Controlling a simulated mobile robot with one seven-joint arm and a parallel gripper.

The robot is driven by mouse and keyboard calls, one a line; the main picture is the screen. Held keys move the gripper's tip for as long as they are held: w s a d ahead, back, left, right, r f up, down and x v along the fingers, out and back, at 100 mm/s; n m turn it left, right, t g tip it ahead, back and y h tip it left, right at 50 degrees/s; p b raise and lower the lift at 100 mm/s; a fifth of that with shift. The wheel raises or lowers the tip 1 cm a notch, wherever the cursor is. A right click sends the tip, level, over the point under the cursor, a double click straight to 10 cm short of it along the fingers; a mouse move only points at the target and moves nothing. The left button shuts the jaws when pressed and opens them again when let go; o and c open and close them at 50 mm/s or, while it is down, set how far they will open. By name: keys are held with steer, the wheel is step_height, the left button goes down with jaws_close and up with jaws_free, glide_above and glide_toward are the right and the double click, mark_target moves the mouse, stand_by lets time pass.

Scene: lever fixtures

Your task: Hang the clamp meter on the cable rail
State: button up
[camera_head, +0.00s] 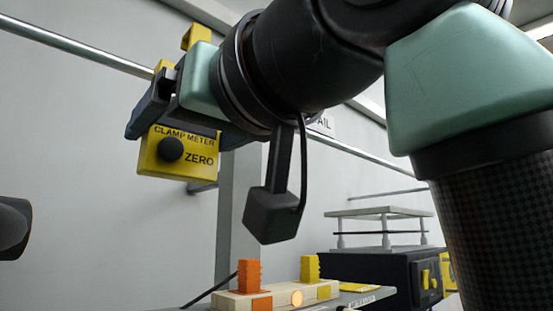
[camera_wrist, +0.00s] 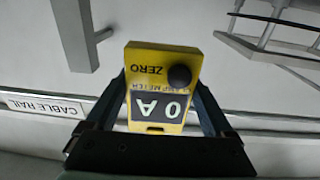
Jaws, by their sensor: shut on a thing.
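The yellow clamp meter (camera_head: 178,155) has a black knob and the word ZERO on its face, and hangs below my gripper (camera_head: 155,108) in the head view. Yellow parts, seemingly its jaw, show above the gripper. In the wrist view the meter (camera_wrist: 150,60) sits between the two fingers of my gripper (camera_wrist: 162,95), with a display reading 0 A. The cable rail (camera_head: 75,47) is a metal bar passing behind the gripper. It also shows in the wrist view (camera_wrist: 270,118). Whether the jaw touches the rail is hidden.
A CABLE RAIL sign (camera_wrist: 45,106) is on the wall. Below stand a wooden block with orange and yellow pieces (camera_head: 280,298) and a black box with yellow switches (camera_head: 375,275). A grey post (camera_head: 230,210) stands behind the gripper. The wall at left is bare.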

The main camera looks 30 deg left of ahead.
steer(key=s+a, duration=0.1)
steer(key=a, duration=0.7)
steer(key=shift+s+a+f+g, duration=0.15)
steer(key=shift+a+f+g, duration=0.15)
steer(key=shift+a, duration=0.05)
stand_by(0.6)
steer(key=o, duration=1.5)
steer(key=b+v, duration=0.1)
steer(key=v, duration=1.2)
steer(key=shift+f+b, duration=0.2)
steer(key=shift+b, duration=0.1)
